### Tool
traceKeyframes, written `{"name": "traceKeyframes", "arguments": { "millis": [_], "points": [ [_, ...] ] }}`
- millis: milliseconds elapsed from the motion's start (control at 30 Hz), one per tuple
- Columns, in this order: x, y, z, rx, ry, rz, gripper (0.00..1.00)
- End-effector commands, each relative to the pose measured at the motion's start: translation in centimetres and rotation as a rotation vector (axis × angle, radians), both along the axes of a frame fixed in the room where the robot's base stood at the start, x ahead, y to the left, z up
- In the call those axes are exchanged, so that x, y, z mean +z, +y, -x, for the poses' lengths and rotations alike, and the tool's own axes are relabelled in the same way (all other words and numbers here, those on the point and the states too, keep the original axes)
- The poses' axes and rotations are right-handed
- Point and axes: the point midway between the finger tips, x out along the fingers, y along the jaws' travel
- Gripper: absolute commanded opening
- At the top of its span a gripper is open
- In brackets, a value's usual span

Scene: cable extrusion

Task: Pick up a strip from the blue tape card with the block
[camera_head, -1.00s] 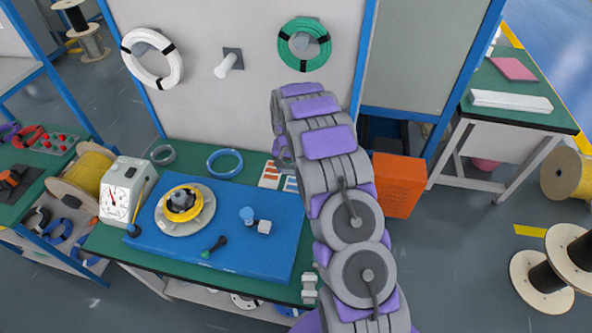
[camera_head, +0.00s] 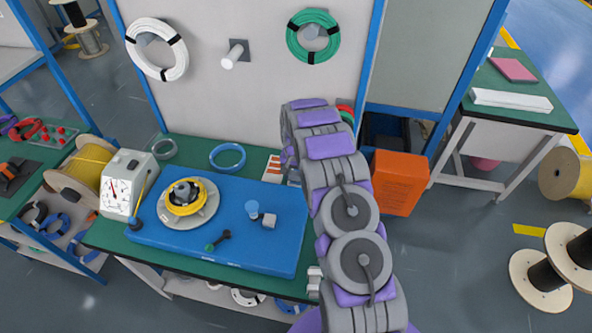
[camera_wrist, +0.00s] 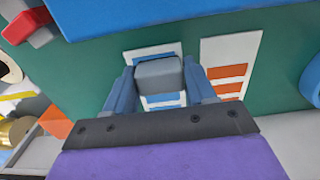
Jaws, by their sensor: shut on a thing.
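In the wrist view my gripper (camera_wrist: 161,84) is shut on a grey block (camera_wrist: 159,73). The block is over the blue tape card (camera_wrist: 142,53), a white card with blue strips, and covers its middle. Blue strips show above and below the block. I cannot tell whether the block touches the card. Beside it on the right lies a white card with orange strips (camera_wrist: 229,63), which also shows in the head view (camera_head: 272,168). In the head view my arm hides the gripper, the block and the blue tape card.
The cards lie on the green table, beside a blue board (camera_head: 170,246) with a yellow-ringed fixture (camera_head: 187,197). A blue ring (camera_head: 228,157) and a dial box (camera_head: 122,187) are further left. An orange bin (camera_head: 398,182) stands right of the table.

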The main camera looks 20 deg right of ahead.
Motion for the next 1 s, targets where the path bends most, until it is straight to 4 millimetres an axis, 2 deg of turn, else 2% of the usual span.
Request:
{"name": "traceKeyframes", "arguments": {
  "millis": [200,1000],
  "points": [
    [-1.3,-0.5,0.1,-0.003,0.0,-0.005,0.28],
    [-1.3,0.6,0.1,-0.001,0.0,-0.004,0.28]
  ]
}}
